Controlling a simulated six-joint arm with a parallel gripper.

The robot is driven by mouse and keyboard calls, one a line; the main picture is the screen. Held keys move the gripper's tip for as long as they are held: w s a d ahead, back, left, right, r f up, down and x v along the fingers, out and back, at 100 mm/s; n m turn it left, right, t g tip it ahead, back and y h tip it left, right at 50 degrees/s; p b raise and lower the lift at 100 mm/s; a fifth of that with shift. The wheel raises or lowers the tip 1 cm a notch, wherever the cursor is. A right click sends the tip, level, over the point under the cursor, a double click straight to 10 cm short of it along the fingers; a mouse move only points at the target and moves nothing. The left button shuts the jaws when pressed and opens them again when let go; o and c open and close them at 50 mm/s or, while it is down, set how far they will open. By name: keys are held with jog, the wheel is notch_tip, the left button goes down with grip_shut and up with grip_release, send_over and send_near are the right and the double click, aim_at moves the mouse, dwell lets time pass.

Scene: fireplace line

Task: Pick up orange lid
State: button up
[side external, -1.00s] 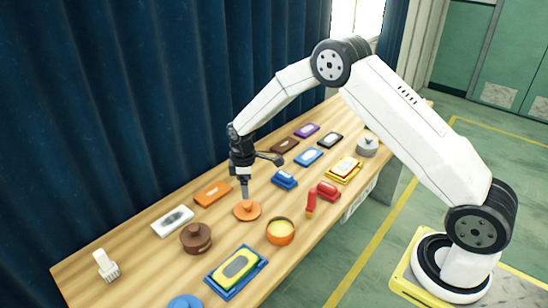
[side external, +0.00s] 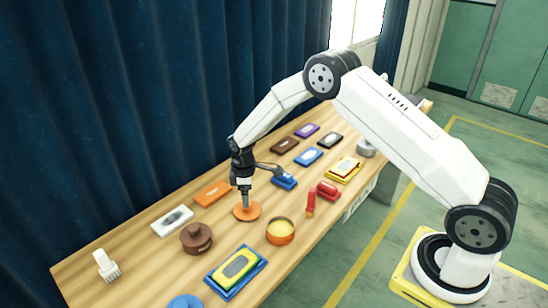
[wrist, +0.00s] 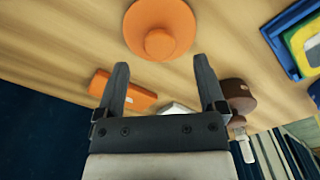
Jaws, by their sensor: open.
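The orange lid (side external: 248,212) is a flat round disc with a small round knob. It lies on the wooden table between the orange block and the orange pot. In the wrist view the lid (wrist: 160,14) is at the top centre, its knob just beyond the fingertips. My gripper (side external: 246,205) points down at the lid, its tips close to the knob and partly hiding it in the side view. In the wrist view my gripper (wrist: 160,65) has its two fingers spread apart with nothing between them. I cannot tell whether the tips touch the lid.
An orange block (side external: 212,192) and a brown lidded pot (side external: 196,238) are to the left. The orange pot (side external: 281,232) with yellow inside is to the right. A blue tray with a yellow-green block (side external: 237,268) lies in front. Blue curtains hang behind the table.

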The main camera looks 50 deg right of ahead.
jog(key=shift+f, duration=2.15)
grip_shut()
